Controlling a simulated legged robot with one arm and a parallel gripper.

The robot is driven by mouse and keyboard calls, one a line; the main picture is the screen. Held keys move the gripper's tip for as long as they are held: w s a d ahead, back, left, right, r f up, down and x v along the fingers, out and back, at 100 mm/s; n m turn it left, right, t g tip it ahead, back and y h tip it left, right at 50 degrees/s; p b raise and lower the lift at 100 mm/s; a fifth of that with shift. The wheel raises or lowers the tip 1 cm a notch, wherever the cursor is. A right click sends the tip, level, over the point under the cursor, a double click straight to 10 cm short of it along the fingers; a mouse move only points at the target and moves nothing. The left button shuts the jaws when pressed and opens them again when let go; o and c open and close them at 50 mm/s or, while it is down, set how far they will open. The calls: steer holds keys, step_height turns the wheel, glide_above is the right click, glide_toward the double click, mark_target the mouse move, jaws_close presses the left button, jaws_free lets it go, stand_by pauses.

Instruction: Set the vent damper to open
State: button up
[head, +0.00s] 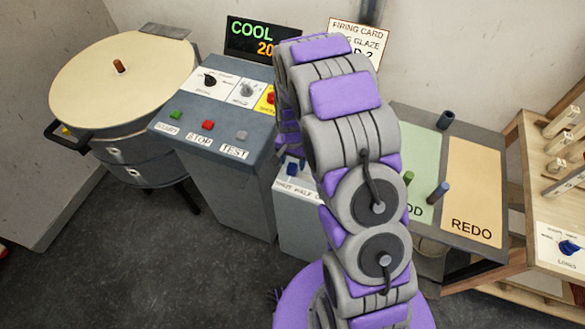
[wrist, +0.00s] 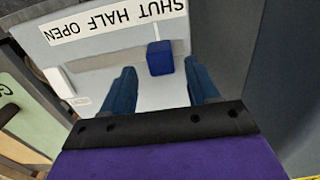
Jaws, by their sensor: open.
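The vent damper is a blue slider knob (wrist: 160,58) on a light grey panel. It stands at the SHUT end of a label strip (wrist: 115,20) reading SHUT, HALF, OPEN, upside down in the wrist view; OPEN is toward the left there. My gripper (wrist: 160,68) is open, with one blue finger on each side of the knob in the picture. No contact with the knob shows. In the head view, the label (head: 297,190) is partly covered by my arm, which also hides most of my gripper. A small blue part shows above the label, but I cannot tell knob from fingertip.
A grey control console (head: 225,160) with buttons stands left of the damper box, beside a round kiln (head: 125,85). Right are a green pad and an orange REDO pad (head: 472,190) with upright pegs, then a wooden stand (head: 555,185). Dark floor is open at front left.

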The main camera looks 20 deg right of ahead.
mark_target(292, 166)
steer(key=shift+a+f+b, duration=0.2)
steer(key=shift+f+b, duration=0.1)
steer(key=shift+f, duration=1.95)
steer(key=shift+d, duration=0.1)
jaws_close()
